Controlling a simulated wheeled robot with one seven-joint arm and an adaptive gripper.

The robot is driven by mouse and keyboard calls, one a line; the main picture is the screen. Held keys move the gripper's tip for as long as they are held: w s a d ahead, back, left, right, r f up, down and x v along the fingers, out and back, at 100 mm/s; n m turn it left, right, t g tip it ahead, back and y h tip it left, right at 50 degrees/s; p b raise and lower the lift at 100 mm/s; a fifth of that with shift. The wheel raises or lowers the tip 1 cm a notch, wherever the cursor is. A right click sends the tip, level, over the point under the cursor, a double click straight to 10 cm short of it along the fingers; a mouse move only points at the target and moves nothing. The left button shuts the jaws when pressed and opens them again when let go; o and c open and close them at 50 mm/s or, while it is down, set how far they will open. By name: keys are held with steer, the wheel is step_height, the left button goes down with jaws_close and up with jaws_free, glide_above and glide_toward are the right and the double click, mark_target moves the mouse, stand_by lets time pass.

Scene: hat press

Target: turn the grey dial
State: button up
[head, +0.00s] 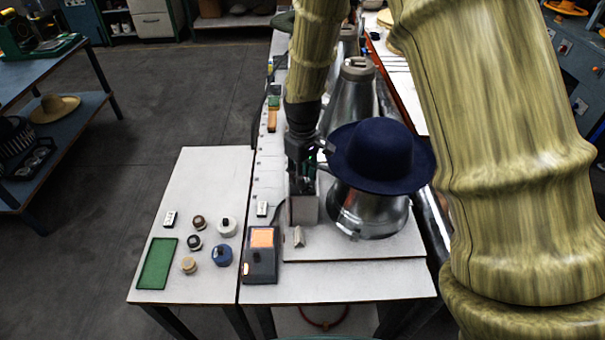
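I cannot tell for sure which part is the grey dial. A pale grey-white round piece with a dark knob (227,229) sits on the left white table. A small grey wedge-shaped piece (298,237) stands on the pale board, in front of a grey box (304,211). My gripper (304,188) is dark and points down, just above or behind the grey box, left of the navy hat. My arm hides its upper side. Its fingertips are small and partly hidden, so their opening is unclear, as is any contact with the box.
A navy hat (372,152) sits on a metal press form (370,212) close right of my gripper. A dark control box with an orange panel (261,253) is at front left. Several small round pieces, including a blue one (222,255), and a green mat (157,264) lie farther left.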

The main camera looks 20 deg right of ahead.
steer(key=shift+f, duration=0.5)
jaws_close()
steer(key=shift+n+p, duration=0.35)
steer(key=shift+n, duration=2.45)
